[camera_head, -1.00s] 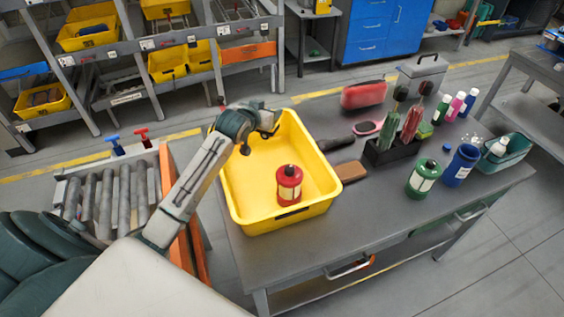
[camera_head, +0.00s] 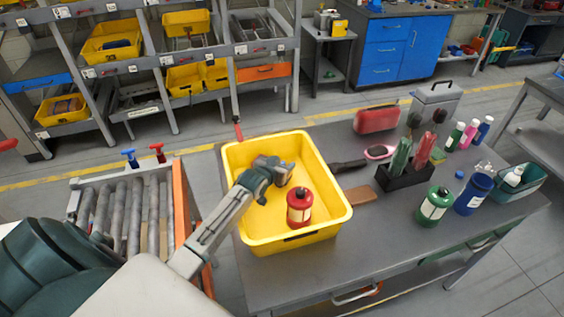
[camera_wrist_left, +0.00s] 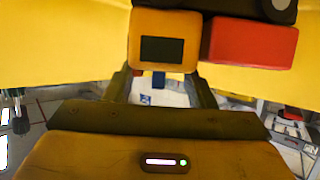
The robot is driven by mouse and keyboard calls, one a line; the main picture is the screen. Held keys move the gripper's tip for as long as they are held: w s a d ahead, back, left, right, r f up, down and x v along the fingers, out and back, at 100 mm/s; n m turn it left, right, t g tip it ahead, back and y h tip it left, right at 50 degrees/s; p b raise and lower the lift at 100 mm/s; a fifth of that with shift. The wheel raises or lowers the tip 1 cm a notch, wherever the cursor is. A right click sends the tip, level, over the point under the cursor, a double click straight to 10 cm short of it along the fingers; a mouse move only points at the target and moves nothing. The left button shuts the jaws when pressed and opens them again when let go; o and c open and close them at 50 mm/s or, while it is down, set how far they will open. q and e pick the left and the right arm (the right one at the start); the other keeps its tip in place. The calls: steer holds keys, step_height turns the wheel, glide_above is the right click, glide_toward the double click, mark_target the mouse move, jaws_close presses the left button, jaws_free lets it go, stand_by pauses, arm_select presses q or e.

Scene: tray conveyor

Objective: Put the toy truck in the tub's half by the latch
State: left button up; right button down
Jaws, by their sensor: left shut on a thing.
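A yellow tub (camera_head: 334,180) stands on the grey table, with a dark latch-like piece (camera_head: 300,237) on its near wall. A red canister with a pale label (camera_head: 299,208) stands inside, toward that near wall. My left gripper (camera_head: 285,176) is over the tub's middle, left of and behind the canister. In the left wrist view it is shut on the toy truck (camera_wrist_left: 162,40), which shows a yellow-orange part with a dark window, a red block and a black wheel. In the head view the truck is hidden by the gripper. My right gripper is not in view.
A brown block (camera_head: 361,195), a dark brush (camera_head: 348,166) and a black holder (camera_head: 408,178) are right of the tub. A green canister (camera_head: 435,205) and a blue jar (camera_head: 474,193) stand farther right. A roller conveyor (camera_head: 125,215) is on the left.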

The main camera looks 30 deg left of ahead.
arm_select(q)
steer(key=shift+f, duration=0.1)
steer(key=o, duration=1.5)
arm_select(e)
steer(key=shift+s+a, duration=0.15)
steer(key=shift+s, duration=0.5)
arm_select(q)
steer(key=shift+s, duration=0.1)
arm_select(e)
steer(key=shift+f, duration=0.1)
arm_select(q)
steer(key=shift+s, duration=0.3)
steer(key=b+v, duration=0.2)
steer(key=v, duration=0.4)
steer(key=shift+s+r, duration=0.3)
steer(key=shift+r, duration=0.05)
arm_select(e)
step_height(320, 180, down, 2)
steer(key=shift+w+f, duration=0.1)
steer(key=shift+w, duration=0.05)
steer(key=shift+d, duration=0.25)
